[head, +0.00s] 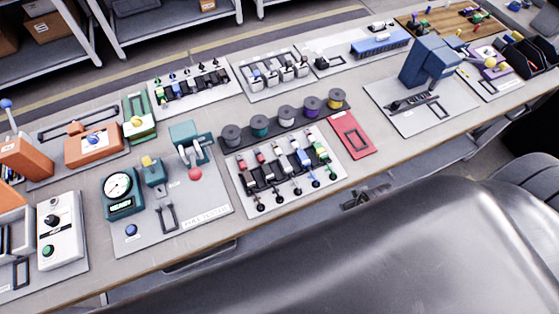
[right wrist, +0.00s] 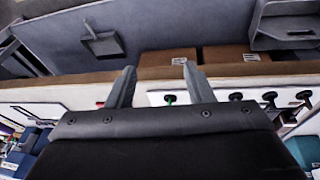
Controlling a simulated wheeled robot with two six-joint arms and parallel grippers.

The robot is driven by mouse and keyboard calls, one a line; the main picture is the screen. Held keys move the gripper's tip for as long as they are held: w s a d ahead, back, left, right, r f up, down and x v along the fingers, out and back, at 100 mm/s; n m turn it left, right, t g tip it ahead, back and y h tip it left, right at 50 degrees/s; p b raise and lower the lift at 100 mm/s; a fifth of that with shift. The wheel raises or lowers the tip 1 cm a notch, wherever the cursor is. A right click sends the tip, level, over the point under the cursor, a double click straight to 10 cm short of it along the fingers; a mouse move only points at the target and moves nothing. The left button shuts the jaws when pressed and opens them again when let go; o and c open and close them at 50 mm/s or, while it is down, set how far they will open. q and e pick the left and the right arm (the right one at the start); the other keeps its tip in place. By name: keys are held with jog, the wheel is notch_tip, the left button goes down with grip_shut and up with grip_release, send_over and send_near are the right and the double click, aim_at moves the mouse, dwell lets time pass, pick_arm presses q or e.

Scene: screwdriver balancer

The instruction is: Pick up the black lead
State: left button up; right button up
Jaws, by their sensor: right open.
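On a white board (head: 262,208) at the middle of the bench in the head view, several small leads or plugs with coloured and black parts lie side by side, their black round ends towards the front edge. My left gripper is in neither view.
Several spools (head: 286,113) stand in a row behind the white board. A red tray (head: 352,136) lies right of it, and a pull tester plate (head: 200,222) with a dial gauge (head: 118,186) left of it. A blue machine (head: 428,62) stands further right.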

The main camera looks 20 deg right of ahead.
notch_tip(320, 180, up, 10)
jog(key=w+a+f+p, duration=0.1)
jog(key=w+a+p, duration=0.1)
jog(key=w+p, duration=0.1)
jog(key=w+a+r+n+g+y, duration=0.1)
jog(key=w+a+r+g, duration=0.1)
jog(key=w+a, duration=0.7)
jog(key=w+a+r+g+y, duration=0.1)
jog(key=w+a+r, duration=0.2)
jog(key=w+a, duration=0.55)
jog(key=b, duration=0.3)
send_over(266, 168)
notch_tip(266, 168, down, 12)
jog(key=shift+w+d+r, duration=0.1)
jog(key=shift+d+r, duration=0.05)
jog(key=shift+f+p, duration=0.55)
jog(key=shift+f, duration=2.3)
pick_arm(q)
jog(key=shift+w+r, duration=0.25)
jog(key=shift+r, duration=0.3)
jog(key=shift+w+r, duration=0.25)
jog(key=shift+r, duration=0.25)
